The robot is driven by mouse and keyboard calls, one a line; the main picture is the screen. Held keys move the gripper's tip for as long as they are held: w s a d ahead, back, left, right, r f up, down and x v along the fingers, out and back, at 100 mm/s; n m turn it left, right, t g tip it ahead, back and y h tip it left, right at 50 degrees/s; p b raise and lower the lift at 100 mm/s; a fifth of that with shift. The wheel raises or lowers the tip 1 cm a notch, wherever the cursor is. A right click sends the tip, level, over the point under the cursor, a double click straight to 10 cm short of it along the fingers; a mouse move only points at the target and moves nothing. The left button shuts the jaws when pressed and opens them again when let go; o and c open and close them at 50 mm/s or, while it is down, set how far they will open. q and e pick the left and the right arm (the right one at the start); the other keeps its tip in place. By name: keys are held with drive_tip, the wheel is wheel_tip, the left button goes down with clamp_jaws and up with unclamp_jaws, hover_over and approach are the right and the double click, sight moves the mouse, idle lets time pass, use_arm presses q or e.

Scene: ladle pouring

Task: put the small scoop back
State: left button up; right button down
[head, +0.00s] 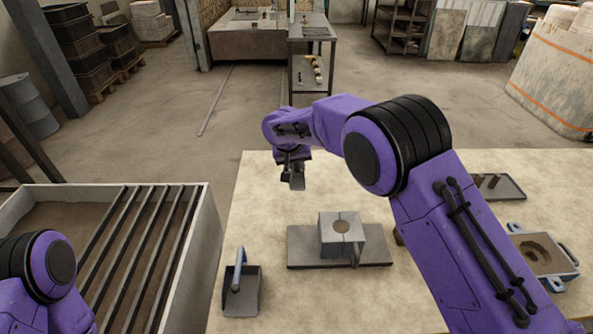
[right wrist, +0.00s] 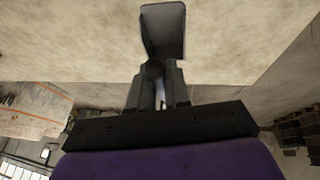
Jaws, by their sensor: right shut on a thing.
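My right gripper (head: 292,165) is above the far part of the pale table (head: 300,310), pointing down. It is shut on the small scoop (head: 298,181), whose grey pan hangs below the fingers. In the right wrist view, the dark grey pan of the small scoop (right wrist: 164,32) sticks out past the fingertips (right wrist: 158,90), and a bit of its handle shows between them. Another scoop (head: 242,296), with a grey pan and a blue handle, lies on the table at the front left. My left arm shows at the lower left, but its gripper is out of view.
A grey block mould (head: 329,236) with a round hole stands on a flat plate (head: 305,259) mid-table. An open mould half (head: 520,249) and a small tray (head: 512,190) are at the right. A bin with bars (head: 213,235) stands left of the table. The table's far left is clear.

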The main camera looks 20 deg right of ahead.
sight(297, 175)
drive_tip(key=shift+w+f, duration=0.35)
drive_tip(key=shift+f, duration=0.05)
wheel_tip(297, 175, down, 3)
drive_tip(key=shift+w+d+f+p, duration=0.15)
drive_tip(key=shift+p, duration=0.6)
drive_tip(key=shift+w+f, duration=0.1)
drive_tip(key=shift+f, duration=0.15)
drive_tip(key=c, duration=1.1)
unclamp_jaws()
drive_tip(key=shift+f, duration=0.15)
